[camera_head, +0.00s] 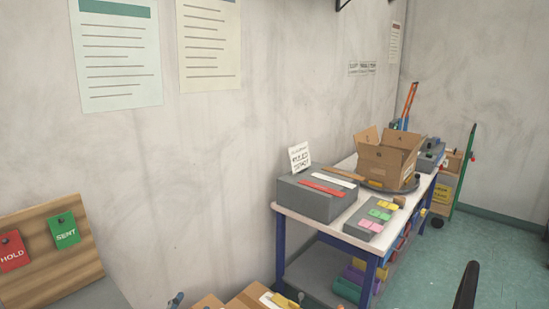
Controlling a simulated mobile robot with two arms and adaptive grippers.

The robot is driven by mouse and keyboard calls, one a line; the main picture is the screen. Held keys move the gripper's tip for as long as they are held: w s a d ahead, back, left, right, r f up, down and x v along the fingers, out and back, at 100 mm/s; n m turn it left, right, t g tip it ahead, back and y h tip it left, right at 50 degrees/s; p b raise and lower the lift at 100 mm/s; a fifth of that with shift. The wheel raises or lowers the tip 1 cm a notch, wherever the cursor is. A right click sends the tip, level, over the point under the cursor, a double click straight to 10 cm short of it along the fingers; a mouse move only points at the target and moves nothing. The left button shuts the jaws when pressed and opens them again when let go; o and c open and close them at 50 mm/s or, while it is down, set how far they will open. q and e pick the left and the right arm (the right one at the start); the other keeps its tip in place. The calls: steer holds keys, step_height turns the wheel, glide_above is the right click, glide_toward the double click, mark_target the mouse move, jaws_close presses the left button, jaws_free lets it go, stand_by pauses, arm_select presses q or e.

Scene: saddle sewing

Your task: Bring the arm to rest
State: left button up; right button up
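Neither of my grippers can be made out in the head view. A dark, narrow shape (467,286) rises from the bottom edge at the right; I cannot tell what it is. No held object shows.
A white-topped table (340,215) with blue legs stands along the wall. It bears a grey box (312,200), a grey block with coloured tags (372,218) and an open cardboard box (388,160). A wooden board (45,260) with HOLD and SENT tags is at left. Green floor (480,250) is clear at right.

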arm_select(q)
steer(key=s+a+f+n+g, duration=0.1)
steer(key=s+f+n+g, duration=0.45)
steer(key=s+f, duration=0.6)
steer(key=s+f+n+g, duration=0.55)
steer(key=s+f, duration=0.25)
steer(key=s, duration=0.7)
step_height(320, 180, down, 26)
steer(key=s+m+g, duration=0.1)
steer(key=s+g, duration=0.1)
steer(key=s+a+f+g, duration=0.1)
steer(key=s+a+f, duration=0.2)
steer(key=s+f, duration=1.3)
steer(key=shift+s, duration=0.45)
steer(key=shift+a, duration=0.1)
